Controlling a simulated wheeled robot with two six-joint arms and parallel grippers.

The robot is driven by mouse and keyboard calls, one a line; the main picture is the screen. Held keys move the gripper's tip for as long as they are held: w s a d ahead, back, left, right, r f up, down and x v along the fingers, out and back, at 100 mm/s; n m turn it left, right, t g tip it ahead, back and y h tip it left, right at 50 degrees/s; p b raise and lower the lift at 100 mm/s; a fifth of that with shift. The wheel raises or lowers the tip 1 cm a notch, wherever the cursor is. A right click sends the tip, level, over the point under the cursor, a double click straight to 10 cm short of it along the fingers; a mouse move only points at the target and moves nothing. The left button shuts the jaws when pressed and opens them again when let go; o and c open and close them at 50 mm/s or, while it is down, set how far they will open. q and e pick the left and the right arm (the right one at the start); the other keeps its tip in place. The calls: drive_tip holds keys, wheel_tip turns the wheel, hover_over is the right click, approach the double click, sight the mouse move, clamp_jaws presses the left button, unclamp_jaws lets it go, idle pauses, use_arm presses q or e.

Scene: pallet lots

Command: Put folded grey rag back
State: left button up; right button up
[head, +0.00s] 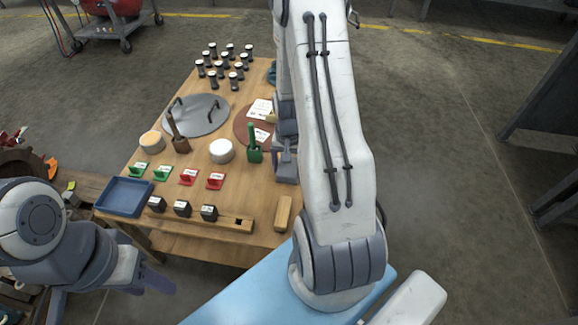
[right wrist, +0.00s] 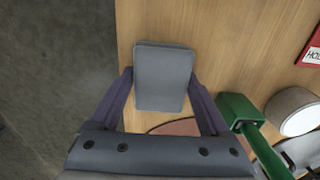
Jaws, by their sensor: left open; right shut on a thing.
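The folded grey rag (right wrist: 164,62) is a flat grey rectangle with rounded corners, in the right wrist view. My right gripper (right wrist: 160,80) is shut on it, with a finger at its left and right sides, over the wooden table. In the head view my right gripper (head: 287,165) is at the table's right edge, partly behind my forearm, and I cannot make out the rag there. My left gripper (head: 112,290) is open at the lower left, off the table's front left corner, with nothing seen in it.
The wooden table (head: 240,187) holds a blue tray (head: 125,197), red and green holders, black blocks, a white round container (head: 221,150) and a grey disc (head: 197,117). A green upright tool (head: 254,148) stands beside my right gripper. Several black-and-white pieces stand at the back.

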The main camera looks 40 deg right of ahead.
sight(288, 166)
drive_tip(key=o, duration=1)
wheel_tip(288, 166, up, 12)
drive_tip(key=p, duration=0.5)
drive_tip(key=shift+r+p, duration=0.15)
drive_tip(key=shift+p, duration=0.2)
drive_tip(key=s+a+r+n, duration=0.1)
drive_tip(key=a+r+n, duration=0.35)
drive_tip(key=a, duration=0.55)
drive_tip(key=s+a+r+n, duration=0.1)
drive_tip(key=a+r+n, duration=0.35)
drive_tip(key=a, duration=0.65)
drive_tip(key=s+a+r+n, duration=0.1)
drive_tip(key=s+a+n, duration=0.1)
drive_tip(key=s+a, duration=0.1)
drive_tip(key=s+a+r+n, duration=0.2)
drive_tip(key=s+a+n, duration=0.1)
drive_tip(key=s, duration=0.3)
drive_tip(key=s+a+r+n+y, duration=0.1)
drive_tip(key=s+a+n, duration=0.2)
drive_tip(key=s, duration=0.2)
drive_tip(key=shift+a+r, duration=0.25)
drive_tip(key=shift+a, duration=0.05)
